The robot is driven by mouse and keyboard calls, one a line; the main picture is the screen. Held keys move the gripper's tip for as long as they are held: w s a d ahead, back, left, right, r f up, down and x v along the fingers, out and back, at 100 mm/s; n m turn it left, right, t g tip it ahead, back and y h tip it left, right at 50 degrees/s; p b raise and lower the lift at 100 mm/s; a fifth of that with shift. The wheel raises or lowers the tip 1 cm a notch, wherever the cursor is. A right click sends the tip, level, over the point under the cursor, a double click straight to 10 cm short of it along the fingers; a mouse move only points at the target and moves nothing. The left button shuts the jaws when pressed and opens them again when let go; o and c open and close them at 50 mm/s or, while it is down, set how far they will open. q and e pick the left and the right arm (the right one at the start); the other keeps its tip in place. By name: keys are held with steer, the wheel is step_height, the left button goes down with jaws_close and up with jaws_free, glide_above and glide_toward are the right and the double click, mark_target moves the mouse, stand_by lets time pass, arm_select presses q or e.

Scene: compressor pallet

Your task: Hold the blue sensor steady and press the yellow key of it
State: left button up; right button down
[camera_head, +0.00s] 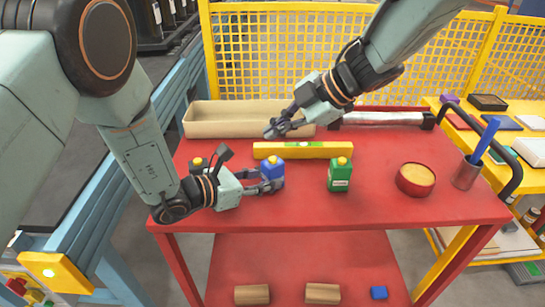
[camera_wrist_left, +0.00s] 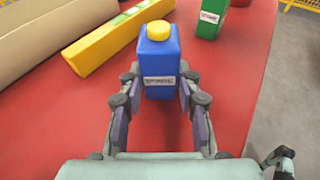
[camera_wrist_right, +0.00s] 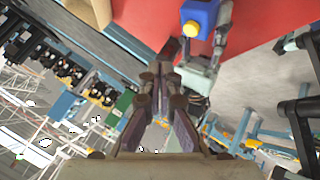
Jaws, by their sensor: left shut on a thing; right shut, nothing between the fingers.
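The blue sensor (camera_head: 272,172) stands upright on the red cart top, with a round yellow key (camera_head: 271,160) on its top. It also shows in the left wrist view (camera_wrist_left: 160,55), its pale label facing that camera, and in the right wrist view (camera_wrist_right: 204,12). My left gripper (camera_head: 268,187) is shut on the blue sensor, one finger on each side; the key is uncovered above the fingers. My right gripper (camera_head: 272,130) is shut and empty, above and behind the sensor, apart from it. Its closed fingers show in the right wrist view (camera_wrist_right: 161,75).
A green sensor (camera_head: 340,178) with a yellow key stands to the right. A yellow level (camera_head: 325,150) lies just behind the blue sensor. A beige tray (camera_head: 225,128) is at the back left. A round tin (camera_head: 416,180) and a cup (camera_head: 466,174) stand at the right.

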mark_target(276, 159)
arm_select(q)
steer(key=shift+f, duration=0.1)
arm_select(e)
steer(key=shift+f, duration=1.8)
steer(key=shift+f, duration=0.1)
steer(key=shift+f, duration=0.35)
steer(key=shift+f, duration=0.45)
stand_by(2.0)
steer(key=shift+r, duration=0.9)
steer(key=shift+r, duration=2.5)
